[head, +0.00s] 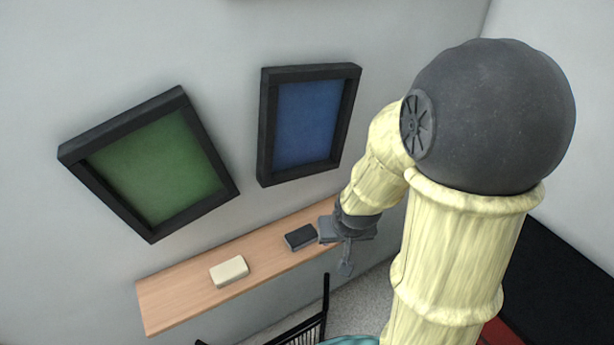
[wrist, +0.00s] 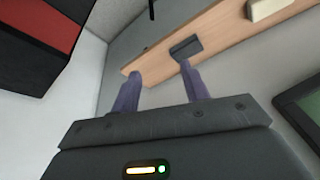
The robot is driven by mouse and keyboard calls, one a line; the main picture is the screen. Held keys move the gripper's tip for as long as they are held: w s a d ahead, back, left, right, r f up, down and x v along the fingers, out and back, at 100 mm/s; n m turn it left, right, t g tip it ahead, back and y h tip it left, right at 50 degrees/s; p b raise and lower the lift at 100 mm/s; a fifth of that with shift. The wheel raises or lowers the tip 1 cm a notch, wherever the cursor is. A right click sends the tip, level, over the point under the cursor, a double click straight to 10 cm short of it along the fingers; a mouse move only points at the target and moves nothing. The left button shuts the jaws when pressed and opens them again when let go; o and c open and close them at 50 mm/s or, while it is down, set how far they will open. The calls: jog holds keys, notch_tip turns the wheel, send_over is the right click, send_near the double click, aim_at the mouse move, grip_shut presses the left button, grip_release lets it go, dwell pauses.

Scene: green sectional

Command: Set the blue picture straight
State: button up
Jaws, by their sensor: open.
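The blue picture (head: 308,123), in a thick black frame, hangs on the grey wall in the head view. Its edges are turned clockwise relative to the shelf line and the green picture. My gripper (head: 340,248) is below it and to the right, near the right end of the shelf, apart from the picture. In the wrist view my gripper's two fingers (wrist: 161,78) are spread with nothing between them. The blue picture is not visible in the wrist view.
A green picture (head: 155,168) hangs left of the blue one. The wooden shelf (head: 180,297) below bears a cream block (head: 229,271) and a dark block (head: 300,237), the latter close to my gripper. A black-and-red object (wrist: 38,35) shows in the wrist view. Wall between pictures is bare.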

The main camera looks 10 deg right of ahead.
jog(key=w+d+f+m+t+y, duration=0.1)
jog(key=w+f+m+t+y, duration=0.1)
jog(key=m+t, duration=0.4)
jog(key=w+d+f+m+t+y+p, duration=0.1)
jog(key=w+d+m+t+y, duration=0.1)
jog(key=w+m+t+y, duration=0.2)
jog(key=w+m+t, duration=0.2)
jog(key=m+t, duration=0.1)
jog(key=m, duration=0.1)
jog(key=shift+w+d+f+m, duration=0.3)
jog(key=shift+f+m, duration=0.1)
